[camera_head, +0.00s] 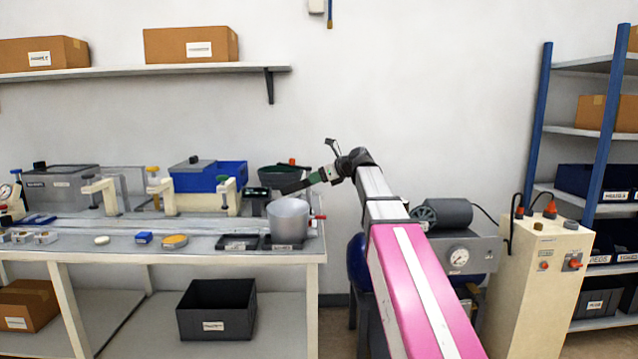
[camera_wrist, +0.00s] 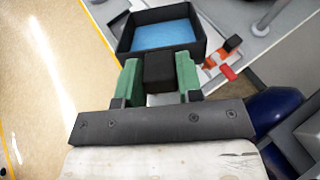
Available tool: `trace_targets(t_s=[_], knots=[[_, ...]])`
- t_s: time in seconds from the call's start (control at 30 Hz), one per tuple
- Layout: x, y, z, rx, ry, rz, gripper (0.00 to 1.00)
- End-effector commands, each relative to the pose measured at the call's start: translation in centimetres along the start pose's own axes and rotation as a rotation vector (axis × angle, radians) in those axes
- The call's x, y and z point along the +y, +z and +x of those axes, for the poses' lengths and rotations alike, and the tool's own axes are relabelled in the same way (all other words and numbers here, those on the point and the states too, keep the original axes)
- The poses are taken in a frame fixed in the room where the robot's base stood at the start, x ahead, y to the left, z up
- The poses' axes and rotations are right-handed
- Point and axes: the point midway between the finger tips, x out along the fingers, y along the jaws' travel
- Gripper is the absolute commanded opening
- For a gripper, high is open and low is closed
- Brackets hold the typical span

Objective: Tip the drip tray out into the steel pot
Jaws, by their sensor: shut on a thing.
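My gripper (camera_head: 318,177) is shut on a black block-like handle of the drip tray (camera_head: 296,186). In the wrist view, the green fingers (camera_wrist: 158,80) close on this handle from both sides. The tray is a square black box with dark walls, also in the wrist view (camera_wrist: 127,38), and blue content covers its floor. The steel pot (camera_head: 288,222) is a grey cylinder standing upright near the table's right end. I cannot make out the pot in the wrist view.
A red-orange fitting (camera_wrist: 217,56) is right of the held tray. The table front holds a yellow-topped dish (camera_head: 174,241) and small parts. A compressor (camera_head: 460,252) stands right of the table.

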Motion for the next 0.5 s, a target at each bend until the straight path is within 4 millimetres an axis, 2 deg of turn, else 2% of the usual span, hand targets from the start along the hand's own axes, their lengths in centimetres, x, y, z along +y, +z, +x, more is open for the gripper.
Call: trace_targets(t_s=[0.5], knots=[[-0.1, 3.2, 1.0, 0.284, 0.001, -0.001, 0.08]])
